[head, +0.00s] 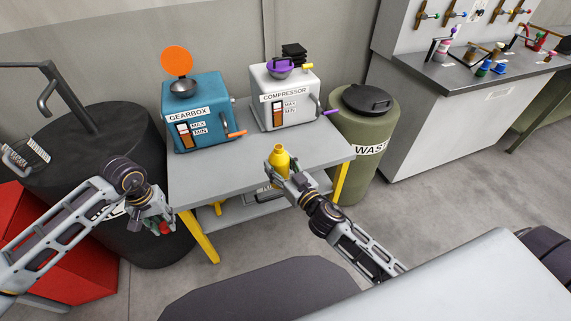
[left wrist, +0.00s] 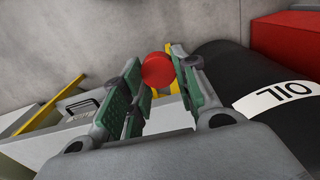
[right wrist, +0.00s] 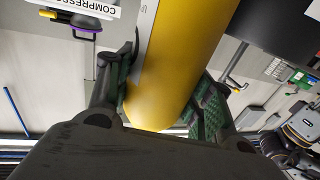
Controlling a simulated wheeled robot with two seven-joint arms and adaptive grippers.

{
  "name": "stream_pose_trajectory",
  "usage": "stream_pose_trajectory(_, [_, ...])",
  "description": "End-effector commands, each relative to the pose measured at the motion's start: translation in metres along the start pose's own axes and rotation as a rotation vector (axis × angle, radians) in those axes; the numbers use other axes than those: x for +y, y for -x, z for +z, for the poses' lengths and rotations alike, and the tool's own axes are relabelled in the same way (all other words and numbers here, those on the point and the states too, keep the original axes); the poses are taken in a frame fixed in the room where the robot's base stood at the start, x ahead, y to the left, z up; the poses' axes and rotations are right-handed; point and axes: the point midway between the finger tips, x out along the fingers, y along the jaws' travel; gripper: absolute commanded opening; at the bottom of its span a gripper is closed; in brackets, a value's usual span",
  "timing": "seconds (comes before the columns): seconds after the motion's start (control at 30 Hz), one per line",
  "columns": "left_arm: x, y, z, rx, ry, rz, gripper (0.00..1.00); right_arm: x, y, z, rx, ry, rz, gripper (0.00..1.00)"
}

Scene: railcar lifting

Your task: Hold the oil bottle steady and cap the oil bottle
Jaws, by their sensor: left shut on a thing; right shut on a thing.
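The yellow oil bottle (head: 279,160) stands roughly upright at the front of the grey table. My right gripper (head: 276,181) is shut on it; the right wrist view shows the bottle (right wrist: 180,65) between the green pads of the fingers (right wrist: 165,105). My left gripper (head: 160,219) is left of and lower than the bottle, apart from it, in front of the black drum. It is shut on a red cap (head: 165,228). In the left wrist view the round red cap (left wrist: 158,70) sits between the fingertips (left wrist: 159,72). The bottle's mouth is too small to make out.
The grey table (head: 225,172) bears a blue gearbox unit (head: 205,105) and a white compressor unit (head: 291,98). A black oil drum (head: 75,150) stands left, a green waste bin (head: 350,165) right. A workbench (head: 450,120) is at the far right.

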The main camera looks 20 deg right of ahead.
Motion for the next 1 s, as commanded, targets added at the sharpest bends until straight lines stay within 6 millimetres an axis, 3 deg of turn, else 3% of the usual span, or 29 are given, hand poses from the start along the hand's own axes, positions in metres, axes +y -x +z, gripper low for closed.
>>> stream_pose_trajectory(1.0, [0.000,0.000,0.000,0.000,0.000,0.000,0.19,-0.086,-0.005,-0.029,0.003,0.002,-0.363,0.09])
